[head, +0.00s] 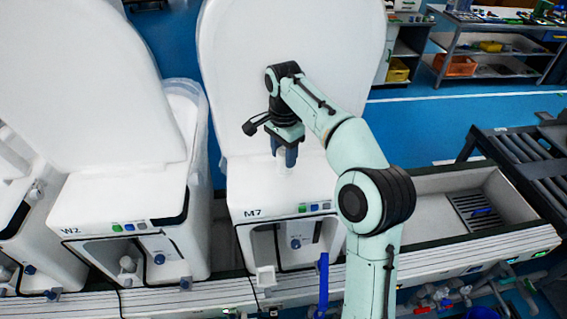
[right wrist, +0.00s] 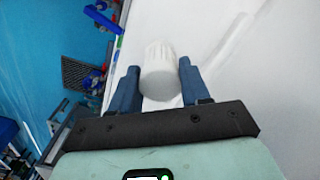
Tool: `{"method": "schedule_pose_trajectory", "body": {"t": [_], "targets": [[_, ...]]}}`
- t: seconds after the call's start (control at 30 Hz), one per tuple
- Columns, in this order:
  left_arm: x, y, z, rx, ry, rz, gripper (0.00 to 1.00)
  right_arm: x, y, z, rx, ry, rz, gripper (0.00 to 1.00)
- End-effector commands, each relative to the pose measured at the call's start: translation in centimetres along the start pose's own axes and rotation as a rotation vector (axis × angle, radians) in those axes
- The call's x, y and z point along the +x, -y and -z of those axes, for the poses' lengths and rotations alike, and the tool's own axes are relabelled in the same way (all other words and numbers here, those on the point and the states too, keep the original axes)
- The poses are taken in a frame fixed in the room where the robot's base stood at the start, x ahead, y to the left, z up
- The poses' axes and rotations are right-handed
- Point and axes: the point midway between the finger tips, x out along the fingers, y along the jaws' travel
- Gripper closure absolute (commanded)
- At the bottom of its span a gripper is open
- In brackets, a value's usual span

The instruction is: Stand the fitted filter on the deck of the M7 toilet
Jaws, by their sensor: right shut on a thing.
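The filter (right wrist: 160,72) is a white ribbed cylinder between the two blue fingers of my right gripper (right wrist: 155,88) in the right wrist view. The gripper is shut on it. In the head view my right gripper (head: 285,153) points down over the white deck (head: 255,190) of the M7 toilet, in front of its raised lid (head: 290,60). The filter is mostly hidden there by the fingers. I cannot tell whether its lower end touches the deck. My left gripper is not in view.
The W2 toilet (head: 125,200) stands to the left of M7, with its own raised lid. A grey trough with a drain grate (head: 480,208) and a dark roller rack (head: 530,160) are at the right. Below M7's deck is an open front bay (head: 290,245).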

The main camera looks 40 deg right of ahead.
Motion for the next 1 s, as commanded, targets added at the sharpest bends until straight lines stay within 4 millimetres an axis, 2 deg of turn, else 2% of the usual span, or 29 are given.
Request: {"method": "schedule_pose_trajectory", "body": {"t": [0.1, 0.23, 0.73, 0.77, 0.8, 0.83, 1.0], "targets": [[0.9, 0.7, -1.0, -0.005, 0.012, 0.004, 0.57, 2.3, -0.3, 0.0, 0.001, 0.001, -0.007, 0.86], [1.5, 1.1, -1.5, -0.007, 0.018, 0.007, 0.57, 4.3, -0.2, 0.0, 0.000, 0.000, -0.004, 0.86], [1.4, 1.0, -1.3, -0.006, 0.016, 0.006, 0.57, 5.0, 0.3, 0.2, 0.000, 0.000, 0.001, 0.86], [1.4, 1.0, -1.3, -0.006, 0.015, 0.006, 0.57, 5.0, 0.3, 0.2, 0.000, 0.000, 0.001, 0.47], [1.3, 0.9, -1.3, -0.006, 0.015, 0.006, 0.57, 5.0, 0.3, 0.2, 0.000, 0.000, 0.001, 0.34], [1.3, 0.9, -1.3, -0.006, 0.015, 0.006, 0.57, 5.0, 0.3, 0.2, 0.000, 0.000, 0.001, 0.28], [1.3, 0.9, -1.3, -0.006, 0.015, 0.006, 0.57, 4.9, 0.3, 0.2, 0.000, 0.000, 0.001, 0.28]]}}
